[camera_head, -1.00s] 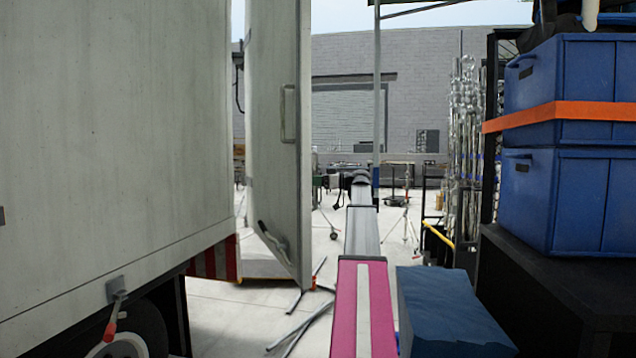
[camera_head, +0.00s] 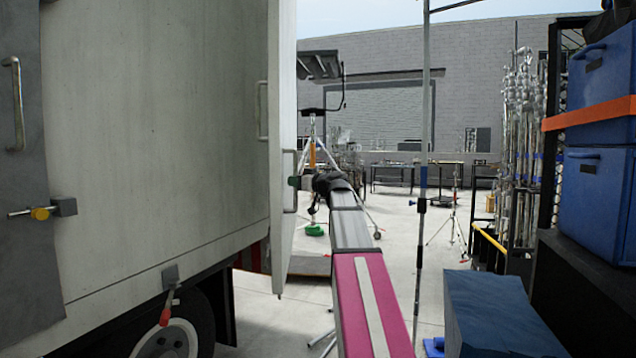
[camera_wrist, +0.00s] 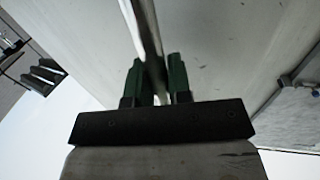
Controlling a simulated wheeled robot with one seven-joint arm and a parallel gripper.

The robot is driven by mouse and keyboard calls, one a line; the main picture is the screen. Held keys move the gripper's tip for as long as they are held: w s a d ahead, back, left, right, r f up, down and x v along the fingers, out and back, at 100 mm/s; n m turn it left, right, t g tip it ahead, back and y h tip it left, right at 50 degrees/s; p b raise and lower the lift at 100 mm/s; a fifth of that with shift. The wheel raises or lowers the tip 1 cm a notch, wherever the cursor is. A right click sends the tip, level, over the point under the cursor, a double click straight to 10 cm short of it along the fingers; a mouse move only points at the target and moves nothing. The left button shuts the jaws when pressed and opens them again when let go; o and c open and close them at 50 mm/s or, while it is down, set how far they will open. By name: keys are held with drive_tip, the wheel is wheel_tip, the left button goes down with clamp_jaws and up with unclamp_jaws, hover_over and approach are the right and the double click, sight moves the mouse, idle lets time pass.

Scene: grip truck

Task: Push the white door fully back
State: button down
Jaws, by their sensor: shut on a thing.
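The white door (camera_head: 281,225) stands at the rear corner of the truck and shows as a narrow, nearly edge-on panel in the head view. A bar handle (camera_head: 290,165) is on its right side. My gripper (camera_head: 296,182) is at this handle, at the end of my outstretched arm. In the wrist view, the green fingers of my gripper (camera_wrist: 155,75) are shut around the metal handle bar (camera_wrist: 148,30), with the pale door surface (camera_wrist: 215,55) behind. Another handle (camera_head: 262,110) shows at the door's left side. The door's hinge side is hidden.
The truck's side wall (camera_head: 160,130) fills the left, with a latch (camera_head: 172,285) low on it. At right are a blue block (camera_head: 500,315), a stack of blue crates (camera_head: 598,200) and a thin upright pole (camera_head: 422,190).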

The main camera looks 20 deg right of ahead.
drive_tip(key=w+a+h, duration=0.1)
drive_tip(key=w+a, duration=0.3)
drive_tip(key=a, duration=0.8)
drive_tip(key=w+a+m+t, duration=0.1)
drive_tip(key=w+a, duration=0.3)
drive_tip(key=a, duration=0.8)
drive_tip(key=shift+w+a+h, duration=0.15)
drive_tip(key=shift+a+h, duration=0.25)
drive_tip(key=c, duration=1.1)
unclamp_jaws()
drive_tip(key=v, duration=1.1)
drive_tip(key=shift+f, duration=0.1)
drive_tip(key=shift+f, duration=0.1)
